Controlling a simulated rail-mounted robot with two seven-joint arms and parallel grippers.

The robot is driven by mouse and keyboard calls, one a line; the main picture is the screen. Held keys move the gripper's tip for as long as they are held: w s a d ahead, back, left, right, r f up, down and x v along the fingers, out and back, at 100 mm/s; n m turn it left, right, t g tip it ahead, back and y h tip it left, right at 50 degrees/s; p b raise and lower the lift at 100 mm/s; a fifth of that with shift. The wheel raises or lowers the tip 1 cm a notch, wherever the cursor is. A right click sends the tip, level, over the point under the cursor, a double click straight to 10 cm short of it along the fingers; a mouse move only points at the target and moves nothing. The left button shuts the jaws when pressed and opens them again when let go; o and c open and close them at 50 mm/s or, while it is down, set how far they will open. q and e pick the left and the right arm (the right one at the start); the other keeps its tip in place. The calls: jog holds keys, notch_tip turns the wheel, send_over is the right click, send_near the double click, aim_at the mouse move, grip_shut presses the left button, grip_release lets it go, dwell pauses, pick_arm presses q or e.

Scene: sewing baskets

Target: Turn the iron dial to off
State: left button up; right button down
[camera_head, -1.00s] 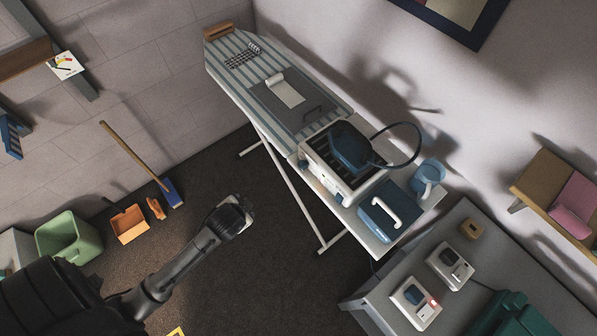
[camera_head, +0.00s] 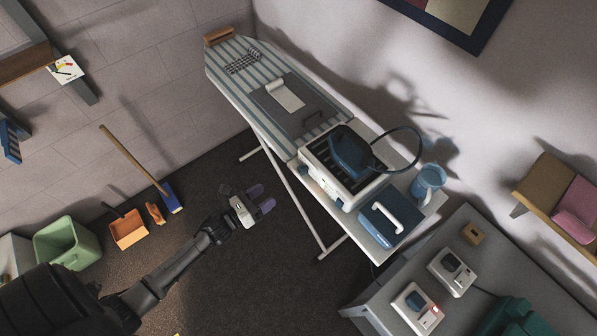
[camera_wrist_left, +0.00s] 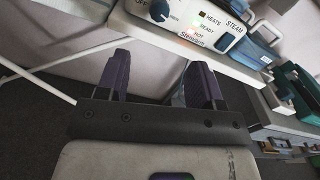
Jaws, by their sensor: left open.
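The iron station (camera_head: 322,187) is a white unit on the ironing board, with the blue iron (camera_head: 350,152) resting on top and a hose looping to the right. Its dial (camera_wrist_left: 158,10) is a blue knob on the front panel, cut by the top edge of the left wrist view. Lettering that appears to read OFF is beside it, partly cut off. Where the knob points is unclear. My left gripper (camera_head: 261,198) is open and empty, over the floor to the left of the board. In the wrist view its two fingers (camera_wrist_left: 160,72) are apart, below the dial and not touching it.
The striped ironing board (camera_head: 232,82) stands on thin white legs. A blue box with a white handle (camera_head: 385,228) and a blue jug (camera_head: 428,182) sit at its near end. A grey table (camera_head: 372,310) is at lower right. Floor around the left gripper is clear.

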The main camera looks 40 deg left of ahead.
aim_at(300, 172)
pick_arm(q)
jog(key=shift+m, duration=0.6)
jog(key=p+x, duration=0.2)
jog(key=x, duration=1.1)
jog(key=shift+w+d+p, duration=0.1)
jog(key=shift+w+p, duration=0.3)
jog(key=shift+c, duration=0.3)
jog(key=c, duration=0.9)
jog(key=shift+o, duration=0.2)
